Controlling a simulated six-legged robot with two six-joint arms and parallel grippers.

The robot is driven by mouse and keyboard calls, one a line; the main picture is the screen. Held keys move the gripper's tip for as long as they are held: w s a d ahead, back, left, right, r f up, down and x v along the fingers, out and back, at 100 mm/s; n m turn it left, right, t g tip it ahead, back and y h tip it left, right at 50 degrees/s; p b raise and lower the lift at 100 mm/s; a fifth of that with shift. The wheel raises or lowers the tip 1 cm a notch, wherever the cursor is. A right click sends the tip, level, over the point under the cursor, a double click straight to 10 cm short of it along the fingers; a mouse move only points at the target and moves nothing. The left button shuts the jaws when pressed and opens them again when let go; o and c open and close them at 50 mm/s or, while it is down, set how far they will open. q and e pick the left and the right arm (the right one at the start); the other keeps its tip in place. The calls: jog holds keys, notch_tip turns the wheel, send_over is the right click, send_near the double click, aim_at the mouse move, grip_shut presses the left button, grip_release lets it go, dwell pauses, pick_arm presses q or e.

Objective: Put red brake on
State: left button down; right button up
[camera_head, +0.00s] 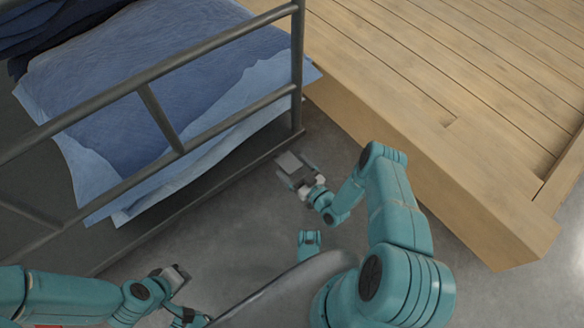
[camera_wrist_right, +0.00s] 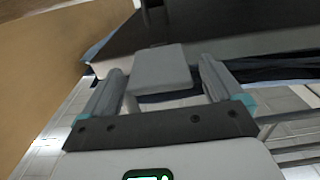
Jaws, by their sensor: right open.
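I cannot make out a red brake in either view. My right gripper (camera_head: 296,166) is open, low beside the near bottom edge of the metal-railed cart (camera_head: 297,90). In the right wrist view its two fingers (camera_wrist_right: 163,72) are spread, with a plain grey block between them; I cannot tell whether the block is part of the gripper. My left gripper (camera_head: 176,282) is low at the bottom left, near the cart's front side; its jaws are too small to read. A thin red patch (camera_head: 50,325) shows at the bottom left edge, and I cannot tell what it is.
Blue cloths (camera_head: 190,90) lie on the cart's dark shelf behind grey rails. A large wooden platform (camera_head: 440,70) stands at the right, its side close to my right arm. Grey floor (camera_head: 240,225) is clear between the cart and my body.

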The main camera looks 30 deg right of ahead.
jog(key=shift+w, duration=0.7)
